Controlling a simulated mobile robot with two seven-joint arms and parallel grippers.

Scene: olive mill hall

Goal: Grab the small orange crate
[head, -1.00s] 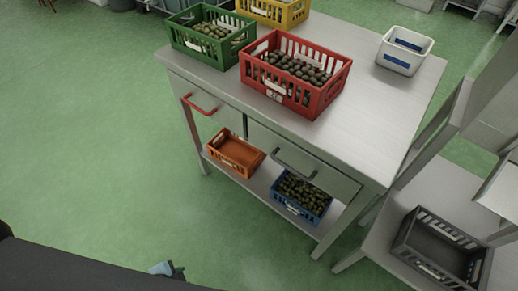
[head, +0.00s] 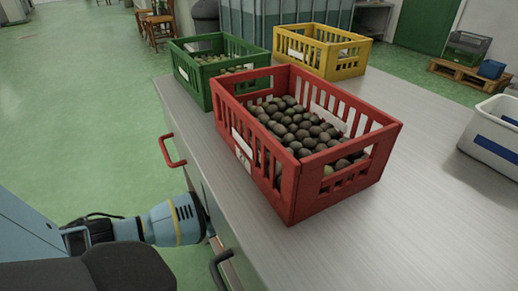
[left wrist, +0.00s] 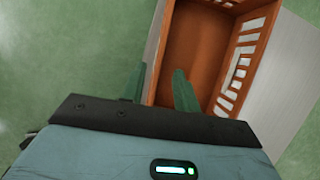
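The small orange crate (left wrist: 205,50) is empty and fills the upper middle of the left wrist view. In the head view the table top and my left arm hide nearly all of it. My left gripper (left wrist: 157,72) is open, with two green fingers set apart. One finger shows over the crate's inside and the other outside it, with the near left wall running between them. I cannot tell whether either finger touches the wall. In the head view my left arm reaches down beside the table edge and its fingers are hidden. My right gripper is not in view.
A red crate of olives (head: 290,190) stands close on the table top (head: 400,230), with green (head: 195,85) and yellow (head: 345,60) crates behind. A white bin (head: 490,145) is at right. A red drawer handle (head: 170,155) and a dark handle (head: 218,268) jut out near my left arm.

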